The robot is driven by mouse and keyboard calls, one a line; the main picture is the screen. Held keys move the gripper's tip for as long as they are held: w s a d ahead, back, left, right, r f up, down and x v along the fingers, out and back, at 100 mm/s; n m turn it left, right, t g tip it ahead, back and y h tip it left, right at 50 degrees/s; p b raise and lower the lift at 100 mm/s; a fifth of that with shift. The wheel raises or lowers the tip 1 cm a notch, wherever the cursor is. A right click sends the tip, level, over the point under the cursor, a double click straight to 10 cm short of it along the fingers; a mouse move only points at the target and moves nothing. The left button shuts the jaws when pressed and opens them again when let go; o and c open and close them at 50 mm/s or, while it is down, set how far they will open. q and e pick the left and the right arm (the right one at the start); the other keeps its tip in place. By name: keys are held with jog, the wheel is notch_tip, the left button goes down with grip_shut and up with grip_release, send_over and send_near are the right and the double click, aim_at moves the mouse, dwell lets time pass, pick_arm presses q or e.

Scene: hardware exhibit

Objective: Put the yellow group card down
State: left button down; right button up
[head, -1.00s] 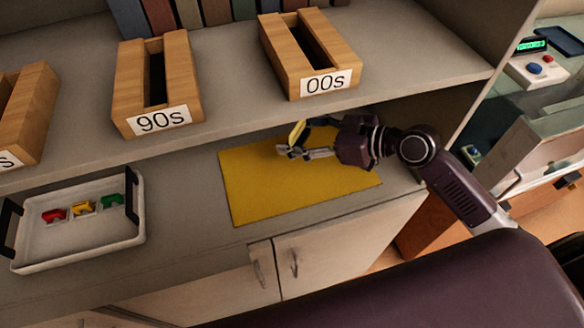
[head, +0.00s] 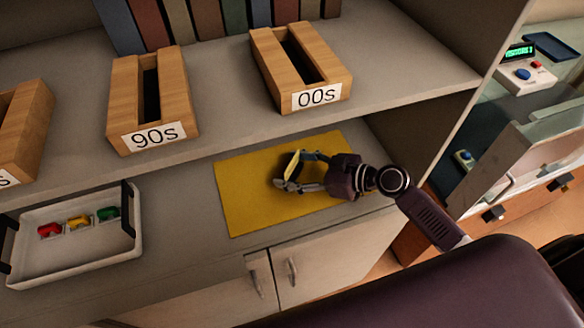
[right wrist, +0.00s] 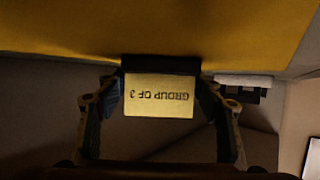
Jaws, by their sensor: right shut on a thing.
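The yellow group card (right wrist: 160,96), printed "GROUP OF 3", shows upside down in the right wrist view, between my right gripper's two fingers. A dark bar (right wrist: 160,64) runs along its upper edge in that view. My right gripper (head: 283,177) is shut on the card over the yellow mat (head: 240,212). In the head view the card is hard to tell from the fingers and the mat. Whether it touches the mat cannot be told. The mat lies flat on the lower counter. My left gripper is not in view.
Above the counter a shelf holds wooden boxes marked 90s (head: 184,100) and 00s (head: 340,85). A white tray (head: 75,262) with red, yellow and green pieces stands on the counter at left. Bare mat lies left of my gripper.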

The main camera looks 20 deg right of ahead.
jog(key=shift+f, duration=0.2)
jog(key=o, duration=1.2)
jog(key=shift+r, duration=0.1)
jog(key=shift+r, duration=0.1)
